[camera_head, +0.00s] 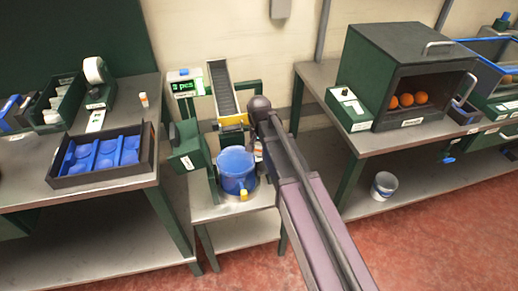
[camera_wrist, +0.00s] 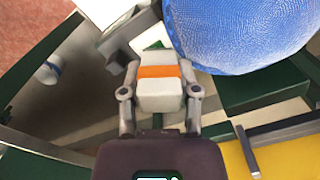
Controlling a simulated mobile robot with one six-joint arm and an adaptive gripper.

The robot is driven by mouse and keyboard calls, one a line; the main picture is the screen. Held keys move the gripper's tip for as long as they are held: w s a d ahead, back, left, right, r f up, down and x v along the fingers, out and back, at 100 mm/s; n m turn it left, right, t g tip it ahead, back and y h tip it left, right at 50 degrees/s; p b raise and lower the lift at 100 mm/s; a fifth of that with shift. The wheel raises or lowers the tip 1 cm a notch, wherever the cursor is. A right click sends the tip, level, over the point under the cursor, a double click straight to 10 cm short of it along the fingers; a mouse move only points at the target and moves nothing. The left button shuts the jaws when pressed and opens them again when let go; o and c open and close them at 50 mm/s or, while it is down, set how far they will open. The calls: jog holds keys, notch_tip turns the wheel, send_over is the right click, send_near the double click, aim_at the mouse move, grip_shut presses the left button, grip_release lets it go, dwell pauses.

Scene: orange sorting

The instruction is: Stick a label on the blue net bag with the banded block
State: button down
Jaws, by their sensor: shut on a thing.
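The blue net bag (camera_head: 236,170) stands on the small middle stand in the head view. Its rounded, meshed side (camera_wrist: 240,35) fills the upper right of the wrist view. My gripper (camera_wrist: 158,95) is shut on the banded block (camera_wrist: 160,95), a pale block with an orange band across it. The block is just beside the bag in the wrist view; I cannot tell whether they touch. In the head view my arm hides most of the gripper (camera_head: 257,148) at the right side of the bag. No label can be made out clearly on the block's far face.
A green machine (camera_head: 186,148) stands left of the bag, with a chute (camera_head: 223,90) and a display (camera_head: 184,86) behind. The left bench holds a label roll (camera_head: 94,70) and a blue-lined tray (camera_head: 60,181). A dark box (camera_head: 410,55) with oranges stands right.

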dwell(0.4)
jog(key=shift+r+p, duration=3.45)
jog(key=shift+p, duration=0.1)
